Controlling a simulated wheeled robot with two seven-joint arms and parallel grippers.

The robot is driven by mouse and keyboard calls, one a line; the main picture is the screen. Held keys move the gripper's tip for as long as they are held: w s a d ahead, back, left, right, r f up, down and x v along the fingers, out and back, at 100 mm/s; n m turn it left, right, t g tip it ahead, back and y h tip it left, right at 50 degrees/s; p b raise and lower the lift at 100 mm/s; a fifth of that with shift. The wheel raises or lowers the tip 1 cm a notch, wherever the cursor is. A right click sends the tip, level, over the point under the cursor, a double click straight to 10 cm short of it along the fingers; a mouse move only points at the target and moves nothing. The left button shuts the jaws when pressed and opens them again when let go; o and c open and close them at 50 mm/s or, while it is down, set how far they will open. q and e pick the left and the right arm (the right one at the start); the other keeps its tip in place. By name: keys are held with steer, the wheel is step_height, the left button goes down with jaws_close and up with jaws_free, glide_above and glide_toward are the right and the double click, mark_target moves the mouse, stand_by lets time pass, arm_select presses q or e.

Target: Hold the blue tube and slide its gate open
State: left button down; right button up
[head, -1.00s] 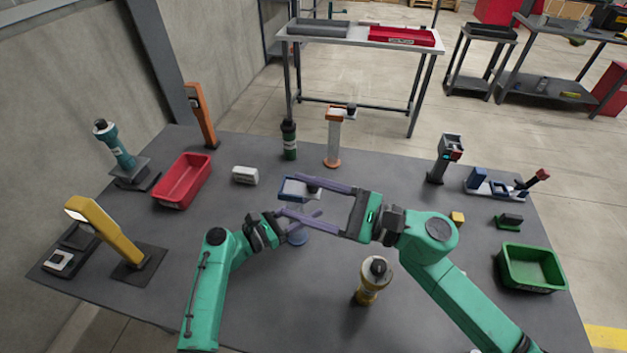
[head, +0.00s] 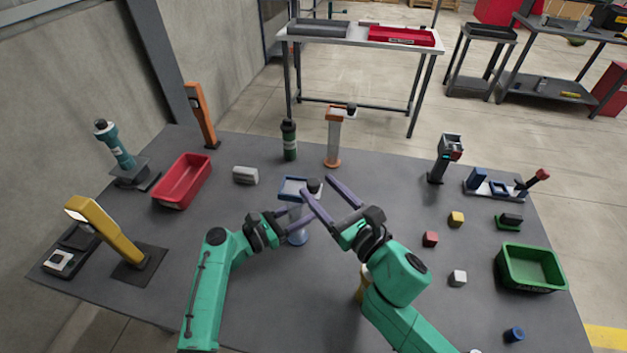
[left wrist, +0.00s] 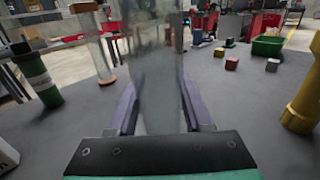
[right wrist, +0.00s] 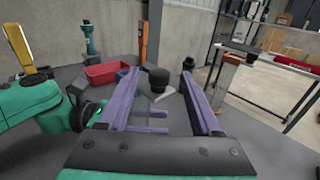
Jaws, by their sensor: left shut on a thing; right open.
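The blue tube is a clear upright tube with a blue tray-like top (head: 292,187) and a blue base (head: 298,238). My left gripper (head: 290,216) is shut on its clear shaft; the shaft fills the middle of the left wrist view (left wrist: 158,85). A black knob (head: 314,186) sticks out at the right of the blue top. My right gripper (head: 317,182) is open, its fingers pointing at the knob from the front right. In the right wrist view the knob (right wrist: 159,79) shows between the fingertips; I see no contact. The gate plate is mostly hidden.
An orange-topped tube (head: 333,140) and a green tube (head: 289,140) stand behind. A yellow tube (head: 361,285) is partly hidden by my right arm. A red bin (head: 182,180) is left, a green bin (head: 531,268) right. Small cubes (head: 430,239) lie on the right side.

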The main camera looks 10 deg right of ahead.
mark_target(317, 186)
steer(key=x, duration=0.3)
steer(key=shift+w+a, duration=0.1)
steer(key=shift+w, duration=0.05)
jaws_close()
stand_by(1.2)
